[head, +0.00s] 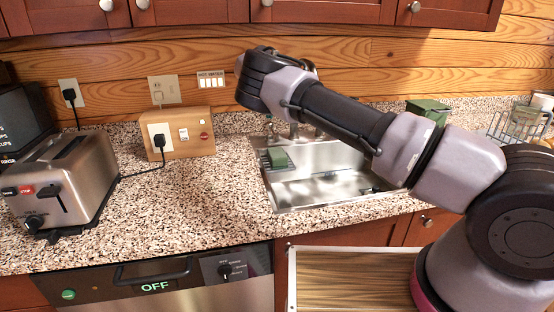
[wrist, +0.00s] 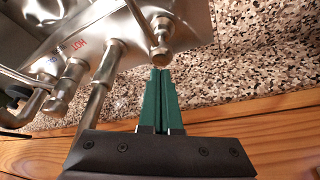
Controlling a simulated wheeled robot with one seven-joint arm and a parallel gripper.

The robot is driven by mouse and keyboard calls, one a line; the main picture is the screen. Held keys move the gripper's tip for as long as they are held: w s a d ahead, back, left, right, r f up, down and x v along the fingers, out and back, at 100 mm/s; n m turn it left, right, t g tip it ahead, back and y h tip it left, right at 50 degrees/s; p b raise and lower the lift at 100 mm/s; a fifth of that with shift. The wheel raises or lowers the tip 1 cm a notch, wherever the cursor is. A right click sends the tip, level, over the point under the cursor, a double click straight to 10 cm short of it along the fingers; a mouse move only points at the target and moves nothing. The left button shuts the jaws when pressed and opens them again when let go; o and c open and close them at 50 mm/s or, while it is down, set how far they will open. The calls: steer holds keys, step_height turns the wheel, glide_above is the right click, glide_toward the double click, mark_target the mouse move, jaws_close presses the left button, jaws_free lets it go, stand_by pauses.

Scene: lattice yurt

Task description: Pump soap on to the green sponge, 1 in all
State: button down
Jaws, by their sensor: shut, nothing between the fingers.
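The green sponge (head: 277,157) lies on a small rack at the left of the steel sink (head: 300,203) in the head view. My gripper (wrist: 161,72) shows in the wrist view with its green fingers shut together and empty. Its fingertips are right by the rounded end of a slim metal fitting (wrist: 160,52), which looks like the soap pump; I cannot tell whether they touch. In the head view my arm hides the gripper and part of the tap area. No soap can be made out on the sponge.
Metal tap parts (wrist: 97,100) and a handle near the word HOT (wrist: 68,82) stand close left of my fingers. A wooden wall (wrist: 285,125) is close by. A toaster (head: 62,185), wooden switch box (head: 175,136) and green box (head: 428,110) stand on the speckled counter (head: 215,200).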

mark_target(270, 122)
steer(key=shift+f, duration=0.2)
steer(key=shift+f, duration=1.35)
steer(key=shift+r, duration=1.5)
step_height(270, 122, up, 6)
